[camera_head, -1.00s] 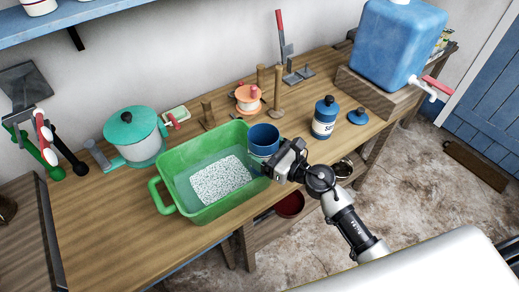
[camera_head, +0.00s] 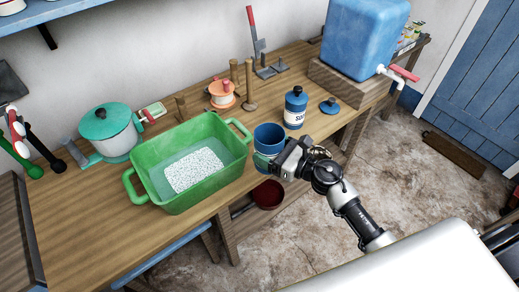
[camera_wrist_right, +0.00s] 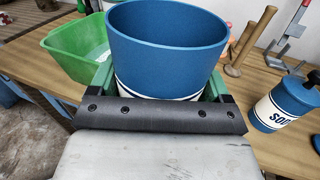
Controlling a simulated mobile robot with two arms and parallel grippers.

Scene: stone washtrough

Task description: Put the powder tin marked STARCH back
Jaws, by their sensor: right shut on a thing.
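My right gripper (camera_head: 280,162) is shut on an open blue tin (camera_head: 268,133) with a white band, which is upright, just right of the green tub. In the right wrist view the tin (camera_wrist_right: 165,45) sits between the green-padded fingers (camera_wrist_right: 160,90). Its lettering is hidden, so I cannot read STARCH on it. I cannot tell whether its base touches the table. A loose blue lid (camera_head: 329,107) with a dark knob lies on the table right of a capped blue tin (camera_head: 295,108) whose label begins "SO". My left gripper is not in view.
The green tub (camera_head: 205,190) holds water and a white speckled patch. A blue water tank (camera_head: 362,38) is at the back right. Bare tabletop (camera_head: 85,215) shows front left.

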